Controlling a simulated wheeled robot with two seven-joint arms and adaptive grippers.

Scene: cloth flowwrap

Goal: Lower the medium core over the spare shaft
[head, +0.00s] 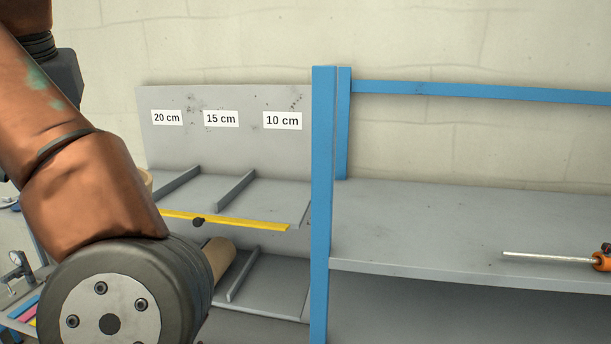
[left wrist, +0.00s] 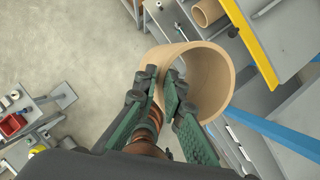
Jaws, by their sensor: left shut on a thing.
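A tan cardboard core (left wrist: 207,68), a wide hollow tube, is held in the left wrist view. My left gripper (left wrist: 166,88), with green fingers, is shut on the core's near wall, with its open end facing the camera. In the head view my left arm covers the gripper, and I cannot tell which tan piece there is the held core. No upright spare shaft can be made out in either view. My right gripper is not in view.
A grey rack (head: 225,150) labelled 20, 15 and 10 cm has dividers and a yellow front strip (head: 235,221). Another tan core (left wrist: 206,12) lies on it in the wrist view. A blue post (head: 323,200) stands beside a grey shelf (head: 450,220) bearing a thin metal rod (head: 545,257) with an orange end.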

